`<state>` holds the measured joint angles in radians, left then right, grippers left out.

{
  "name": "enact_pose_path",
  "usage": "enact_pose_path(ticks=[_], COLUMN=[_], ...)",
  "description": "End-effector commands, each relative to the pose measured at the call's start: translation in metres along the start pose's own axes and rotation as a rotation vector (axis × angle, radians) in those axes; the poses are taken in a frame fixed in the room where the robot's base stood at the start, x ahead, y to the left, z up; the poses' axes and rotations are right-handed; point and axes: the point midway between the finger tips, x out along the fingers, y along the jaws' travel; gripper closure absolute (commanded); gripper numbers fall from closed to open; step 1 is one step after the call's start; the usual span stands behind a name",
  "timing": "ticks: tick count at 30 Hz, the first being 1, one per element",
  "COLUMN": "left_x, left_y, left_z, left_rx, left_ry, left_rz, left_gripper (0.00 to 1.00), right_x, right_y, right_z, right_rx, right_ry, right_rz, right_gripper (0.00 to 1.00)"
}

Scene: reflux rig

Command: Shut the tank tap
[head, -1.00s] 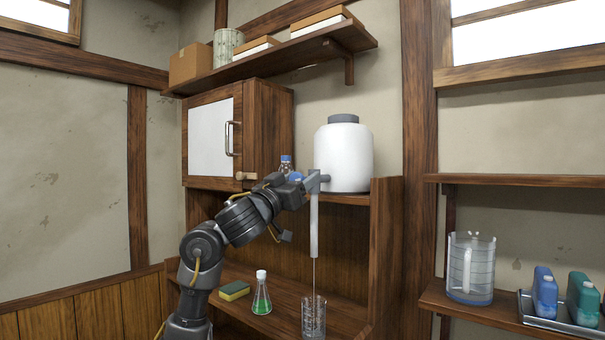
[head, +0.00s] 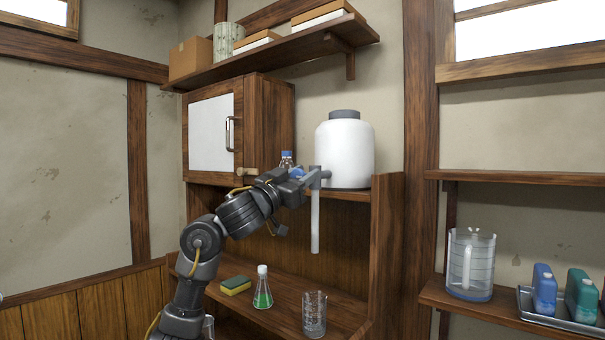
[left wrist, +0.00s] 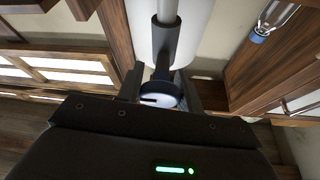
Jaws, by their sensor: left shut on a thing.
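The white tank (head: 344,150) with a grey lid stands on the upper ledge of the wooden bench. Its grey tap (head: 326,175) sticks out at the lower front, with a pale tube (head: 315,225) hanging straight down. No stream shows below the tube. My left gripper (head: 307,178) is at the tap, shut on its round knob. In the left wrist view, the knob (left wrist: 158,101) sits between the fingers, with a dark line across its pale face. A clear glass beaker (head: 314,314) stands under the tube. My right gripper is not in view.
A green-filled flask (head: 262,290) and a sponge (head: 236,285) are on the bench left of the beaker. A blue-capped bottle (head: 286,159) stands close behind my left wrist. A cabinet (head: 236,128) is to the left.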

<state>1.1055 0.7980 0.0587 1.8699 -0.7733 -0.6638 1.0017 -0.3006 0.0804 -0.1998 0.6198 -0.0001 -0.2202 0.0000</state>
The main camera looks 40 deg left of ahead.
Motion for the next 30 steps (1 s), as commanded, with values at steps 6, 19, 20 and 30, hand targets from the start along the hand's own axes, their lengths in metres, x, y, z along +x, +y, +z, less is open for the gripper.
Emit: enact_pose_path(ticks=[6, 19, 20, 30], left_x=[0.000, 0.000, 0.000, -0.040], left_y=[-0.001, 0.000, 0.000, -0.001], left_z=[0.000, 0.000, 0.000, 0.004], left_rx=[0.021, 0.020, 0.020, 0.026], left_ry=[0.000, 0.000, 0.000, 0.002], left_rz=[0.008, 0.007, 0.007, 0.005], left_gripper=[0.87, 0.43, 0.43, 0.43], right_x=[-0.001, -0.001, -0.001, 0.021], right_y=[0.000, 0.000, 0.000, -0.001], right_z=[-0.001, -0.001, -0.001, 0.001], right_rx=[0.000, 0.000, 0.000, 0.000], right_ry=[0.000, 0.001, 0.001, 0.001], right_rz=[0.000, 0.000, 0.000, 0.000], right_gripper=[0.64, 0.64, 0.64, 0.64])
